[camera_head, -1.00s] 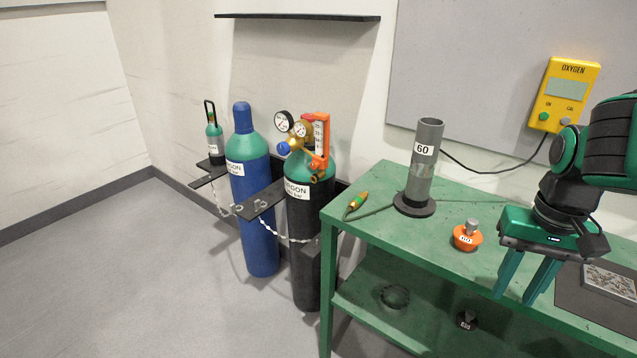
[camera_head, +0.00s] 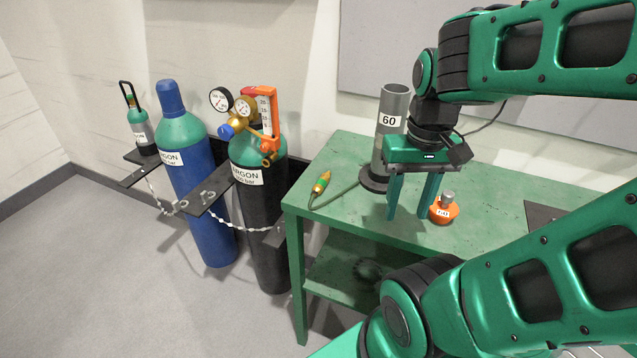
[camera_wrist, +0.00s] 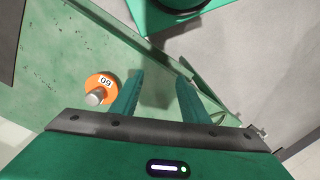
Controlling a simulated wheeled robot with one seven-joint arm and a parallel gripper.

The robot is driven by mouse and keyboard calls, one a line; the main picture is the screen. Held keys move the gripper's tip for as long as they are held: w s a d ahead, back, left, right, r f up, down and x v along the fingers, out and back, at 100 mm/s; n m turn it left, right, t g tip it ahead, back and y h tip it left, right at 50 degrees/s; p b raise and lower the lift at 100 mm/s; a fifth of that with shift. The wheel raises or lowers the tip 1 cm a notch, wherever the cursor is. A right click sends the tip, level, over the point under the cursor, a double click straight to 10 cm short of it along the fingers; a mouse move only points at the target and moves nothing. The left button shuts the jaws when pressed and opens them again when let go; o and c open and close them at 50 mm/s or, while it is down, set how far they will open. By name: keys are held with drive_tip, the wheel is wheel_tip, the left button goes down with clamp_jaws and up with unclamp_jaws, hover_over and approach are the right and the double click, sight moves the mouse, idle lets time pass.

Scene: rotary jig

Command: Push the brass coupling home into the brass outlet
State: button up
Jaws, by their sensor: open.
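The coupling (camera_head: 321,184) lies on the green bench near its left end, at the end of a dark green hose. It looks orange, green and yellow, and its brass part is too small to make out. A brass regulator (camera_head: 241,124) with two gauges and an orange-framed flowmeter sits on the black argon cylinder. A small brass fitting (camera_head: 267,157) under the flowmeter appears to be the outlet. My gripper (camera_head: 407,217) is open and empty, pointing down over the bench, right of the coupling and apart from it. Its two fingers (camera_wrist: 158,77) also show in the wrist view.
A grey tube (camera_head: 393,100) on a round base stands behind my gripper. Chained cylinders and black brackets (camera_head: 207,190) stand left of the bench.

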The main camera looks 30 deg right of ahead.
drive_tip(key=shift+w+a+r+n, duration=0.1)
drive_tip(key=shift+w+r+n, duration=0.15)
drive_tip(key=shift+w+n, duration=0.25)
drive_tip(key=w+r+n, duration=0.3)
drive_tip(key=w+n, duration=0.8)
drive_tip(key=n, duration=1.9)
hover_over(321, 179)
wheel_tip(321, 179, down, 10)
drive_tip(key=shift+r, duration=0.25)
drive_tip(key=shift+c, duration=0.2)
clamp_jaws()
